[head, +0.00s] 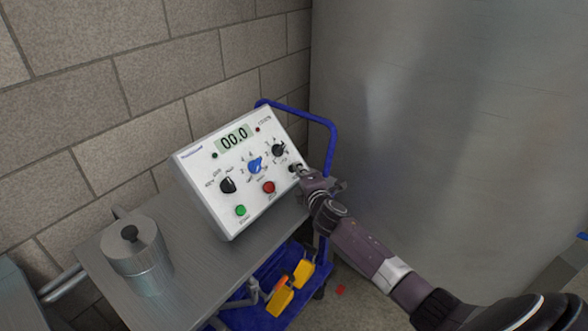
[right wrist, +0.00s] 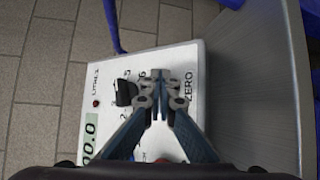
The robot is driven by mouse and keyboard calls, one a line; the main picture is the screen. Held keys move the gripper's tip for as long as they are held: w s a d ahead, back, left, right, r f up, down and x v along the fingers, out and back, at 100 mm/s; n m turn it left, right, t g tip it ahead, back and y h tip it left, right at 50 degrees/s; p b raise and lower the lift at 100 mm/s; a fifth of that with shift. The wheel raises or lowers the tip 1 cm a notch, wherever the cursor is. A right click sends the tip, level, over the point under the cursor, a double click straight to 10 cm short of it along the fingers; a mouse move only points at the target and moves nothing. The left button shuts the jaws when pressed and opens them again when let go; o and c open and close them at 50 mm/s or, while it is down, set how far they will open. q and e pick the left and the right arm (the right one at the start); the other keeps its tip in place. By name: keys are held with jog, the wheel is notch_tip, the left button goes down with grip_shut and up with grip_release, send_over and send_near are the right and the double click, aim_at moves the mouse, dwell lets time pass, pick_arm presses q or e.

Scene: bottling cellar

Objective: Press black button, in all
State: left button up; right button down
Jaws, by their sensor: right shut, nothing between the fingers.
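A white control box (head: 215,200) with a tilted face stands on a grey cart top. Its display (head: 234,138) reads 00.0. A small black button (head: 294,168) sits at the right edge of the face, partly covered by my right gripper (head: 303,172). In the right wrist view, my shut, empty fingertips (right wrist: 160,84) are over the face beside the ZERO label (right wrist: 187,86) and hide the button there. I cannot tell whether they touch it. My left gripper is not in view.
The face also holds a blue knob (head: 255,165), black knobs (head: 228,185) (head: 279,151), a red button (head: 268,187) and a green button (head: 240,210). A metal canister (head: 137,262) stands on the cart top (head: 190,270). A blue cart handle (head: 325,122) rises behind the box.

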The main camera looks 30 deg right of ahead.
dwell(0.4)
jog(key=shift+s+d+r+p, duration=0.2)
jog(key=shift+s+r+p, duration=0.4)
jog(key=shift+p, duration=0.25)
jog(key=s+r+p, duration=0.1)
jog(key=p, duration=0.1)
jog(key=s+d+r+p, duration=0.1)
jog(key=s+r+p, duration=0.1)
jog(key=shift+s+d+r, duration=0.15)
jog(key=shift+s+d, duration=0.05)
dwell(0.6)
